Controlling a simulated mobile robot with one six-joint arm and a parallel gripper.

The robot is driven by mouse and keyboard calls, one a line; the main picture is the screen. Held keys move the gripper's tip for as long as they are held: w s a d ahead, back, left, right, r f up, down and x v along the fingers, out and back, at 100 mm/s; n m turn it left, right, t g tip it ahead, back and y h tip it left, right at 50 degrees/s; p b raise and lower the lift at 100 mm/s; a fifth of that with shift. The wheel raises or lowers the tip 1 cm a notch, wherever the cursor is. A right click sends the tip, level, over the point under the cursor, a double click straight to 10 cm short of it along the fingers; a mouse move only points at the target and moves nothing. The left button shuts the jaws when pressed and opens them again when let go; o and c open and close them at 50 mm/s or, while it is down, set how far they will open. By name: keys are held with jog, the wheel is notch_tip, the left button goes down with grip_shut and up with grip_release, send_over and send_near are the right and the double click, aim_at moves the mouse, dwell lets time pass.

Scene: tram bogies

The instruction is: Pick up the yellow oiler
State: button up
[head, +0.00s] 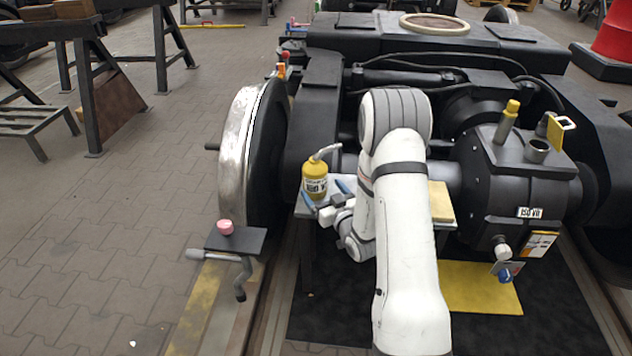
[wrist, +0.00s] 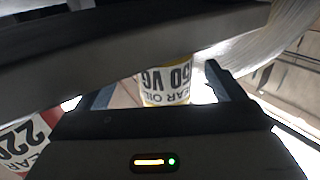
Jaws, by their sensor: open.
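The yellow oiler (head: 314,184), with a grey angled spout and a white label, stands upright on a small grey bench (head: 307,212) beside the bogie wheel. My gripper (head: 326,194) is at the oiler's near right side, with its blue fingers spread. The oiler's top is hidden there by a dark bar.
Another label reading "220" (wrist: 25,140) shows at the wrist view's lower left. The bogie wheel (head: 240,145) stands close left of the oiler. The black gearbox (head: 515,180) is right of my arm. A plate with a pink knob (head: 225,227) stands front left.

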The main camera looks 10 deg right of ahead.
jog(key=x, duration=0.1)
jog(key=b+x, duration=0.1)
jog(key=x, duration=0.2)
jog(key=shift+w+a+r+b, duration=0.15)
jog(key=shift+w+a+b, duration=0.1)
jog(key=shift+a+b, duration=0.1)
jog(key=c, duration=1.4)
